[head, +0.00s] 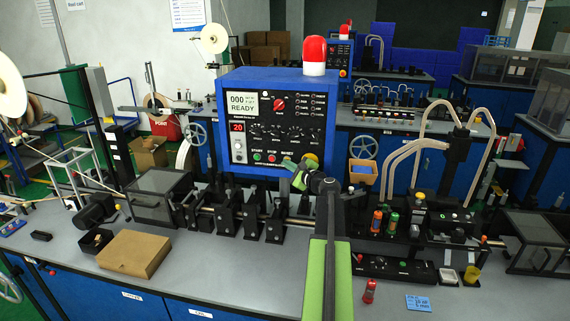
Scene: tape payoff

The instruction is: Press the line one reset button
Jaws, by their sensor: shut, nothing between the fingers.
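The line one control box (275,122) is blue with a black panel and stands on the near bench. Its display (242,103) reads READY. A green button (257,157) and a red button (271,158) sit on the lower panel, under labels that look like START and STOP. A third label to their right looks like RESET; the button under it is hidden behind my gripper. My gripper (292,168) is shut and empty, in front of the lower right of the panel. I cannot tell whether it touches the button. A yellow round part (312,157) shows just right of it.
A red beacon (314,50) tops the box. Black tape-guide stands (228,213) and a brown carton (134,254) are on the bench to the left. Black machinery with coloured cylinders (392,222) is to the right. A similar box (340,55) stands farther back.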

